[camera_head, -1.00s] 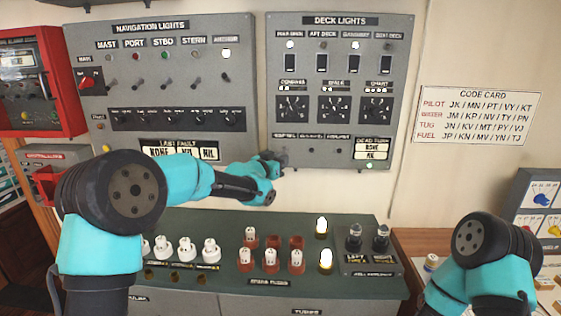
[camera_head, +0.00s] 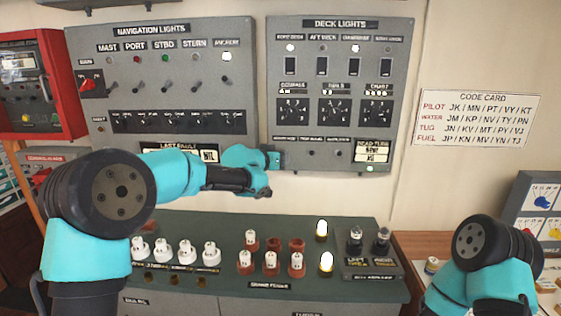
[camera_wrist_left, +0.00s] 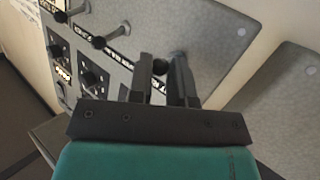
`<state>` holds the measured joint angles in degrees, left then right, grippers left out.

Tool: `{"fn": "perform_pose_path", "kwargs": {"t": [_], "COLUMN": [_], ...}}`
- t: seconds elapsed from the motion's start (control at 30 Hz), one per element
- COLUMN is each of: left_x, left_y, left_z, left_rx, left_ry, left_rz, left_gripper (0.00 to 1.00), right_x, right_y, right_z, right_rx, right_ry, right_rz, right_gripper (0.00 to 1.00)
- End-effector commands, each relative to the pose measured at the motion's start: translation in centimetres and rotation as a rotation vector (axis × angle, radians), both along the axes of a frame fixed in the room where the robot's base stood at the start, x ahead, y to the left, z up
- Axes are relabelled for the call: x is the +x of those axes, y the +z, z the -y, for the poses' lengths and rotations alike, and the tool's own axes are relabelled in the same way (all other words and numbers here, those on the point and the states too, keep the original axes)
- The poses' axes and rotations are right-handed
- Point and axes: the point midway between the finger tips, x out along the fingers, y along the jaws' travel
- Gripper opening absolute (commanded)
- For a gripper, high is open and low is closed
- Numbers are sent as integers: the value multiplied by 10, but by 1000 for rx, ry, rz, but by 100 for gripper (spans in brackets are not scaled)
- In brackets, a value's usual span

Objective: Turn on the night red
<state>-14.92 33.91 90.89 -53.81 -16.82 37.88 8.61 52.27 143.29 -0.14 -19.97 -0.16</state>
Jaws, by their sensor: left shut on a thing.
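My left gripper (camera_head: 275,158) is at the lower left corner of the deck lights panel (camera_head: 400,100). It is shut on a small dark switch lever (camera_wrist_left: 160,67), whose round tip shows between the fingers (camera_wrist_left: 164,78) in the left wrist view. In the head view, my gripper hides this lever at the left end of the lower switch row. Two more toggles, a middle one (camera_head: 311,153) and a right one (camera_head: 338,153), stand free beside it. The small labels above them are too blurred to read. My right gripper is out of view.
The navigation lights panel (camera_head: 165,80) is just left of my gripper. A code card (camera_head: 478,118) hangs on the right wall.

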Motion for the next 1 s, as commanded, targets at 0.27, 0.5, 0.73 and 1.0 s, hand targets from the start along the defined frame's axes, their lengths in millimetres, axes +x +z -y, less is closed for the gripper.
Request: {"fn": "perform_pose_path", "kwargs": {"t": [0.27,0.5,0.73,1.0], "left_x": [0,0,0,0], "left_y": [5,6,6,6], "left_z": [1,1,1,0], "left_rx": [1,0,-1,0], "left_ry": [0,5,5,6], "left_rz": [-61,-88,-89,-90], "left_gripper": [0,0,0,42], "right_x": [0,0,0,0], "right_y": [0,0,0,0], "right_z": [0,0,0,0], "right_rx": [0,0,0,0], "right_ry": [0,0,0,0], "right_rz": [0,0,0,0], "right_gripper": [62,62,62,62]}}
